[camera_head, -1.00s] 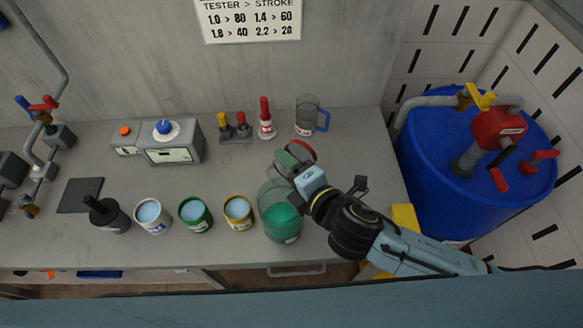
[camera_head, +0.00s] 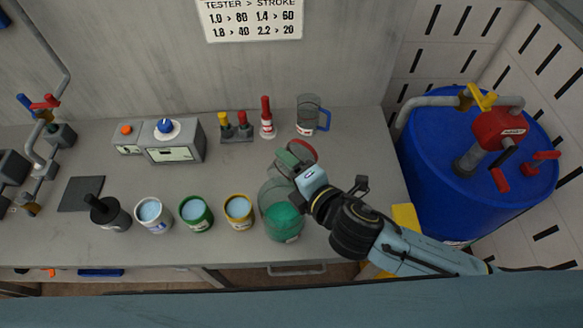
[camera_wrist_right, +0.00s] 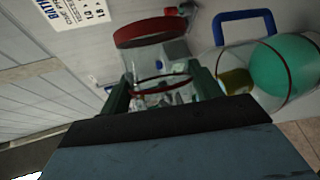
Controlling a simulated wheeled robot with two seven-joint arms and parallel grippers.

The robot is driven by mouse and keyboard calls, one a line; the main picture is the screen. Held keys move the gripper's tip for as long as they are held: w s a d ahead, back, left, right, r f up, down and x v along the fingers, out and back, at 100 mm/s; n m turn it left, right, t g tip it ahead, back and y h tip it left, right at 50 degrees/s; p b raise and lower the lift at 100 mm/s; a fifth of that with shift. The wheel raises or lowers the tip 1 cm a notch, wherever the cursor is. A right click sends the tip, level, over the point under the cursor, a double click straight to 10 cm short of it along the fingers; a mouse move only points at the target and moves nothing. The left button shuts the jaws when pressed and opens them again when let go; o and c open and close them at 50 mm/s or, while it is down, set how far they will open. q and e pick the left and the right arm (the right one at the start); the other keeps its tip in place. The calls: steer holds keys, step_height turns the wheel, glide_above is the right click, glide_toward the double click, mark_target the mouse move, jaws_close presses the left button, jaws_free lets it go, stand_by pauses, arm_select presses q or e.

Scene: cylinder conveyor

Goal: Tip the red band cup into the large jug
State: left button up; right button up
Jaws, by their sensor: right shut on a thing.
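The red band cup is a clear cup with a red band (camera_head: 304,150); it also shows in the right wrist view (camera_wrist_right: 150,32). My right gripper (camera_head: 289,162) is shut on it and holds it tilted, above and behind the large jug. The large jug (camera_head: 284,220) is clear, holds green liquid and stands near the front edge of the bench; it shows on the right of the right wrist view (camera_wrist_right: 283,66). My gripper hides part of the cup, and I cannot tell whether liquid is flowing. My left gripper is out of view.
Yellow (camera_head: 238,211), green (camera_head: 196,214) and white (camera_head: 152,216) cups with bluish contents stand left of the jug. A clear jug with a blue handle (camera_head: 308,116) and a red-and-white bottle (camera_head: 266,120) stand behind. A blue drum (camera_head: 440,190) is at the right.

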steer(key=shift+w+d+r+p, duration=0.1)
steer(key=shift+w+r+p, duration=0.05)
steer(key=shift+p, duration=0.6)
steer(key=shift+w+d+m+g, duration=0.1)
steer(key=shift+w+m+g, duration=0.05)
steer(key=shift+m+g, duration=0.3)
steer(key=shift+w+d+f+m, duration=0.1)
steer(key=shift+w+f+m, duration=0.1)
steer(key=shift+m, duration=0.15)
steer(key=shift+w+d+f+m+g+y, duration=0.1)
steer(key=shift+f+m+g+y, duration=0.1)
steer(key=shift+m+g+y, duration=0.35)
steer(key=shift+w+d+f+m+g+y, duration=0.15)
steer(key=shift+w+m+g, duration=0.05)
steer(key=shift+m+g, duration=0.25)
steer(key=shift+w+d+f+m+g+y, duration=0.15)
steer(key=shift+m+g, duration=0.15)
steer(key=shift+g, duration=0.15)
steer(key=shift+f+m, duration=0.15)
steer(key=shift+m, duration=0.15)
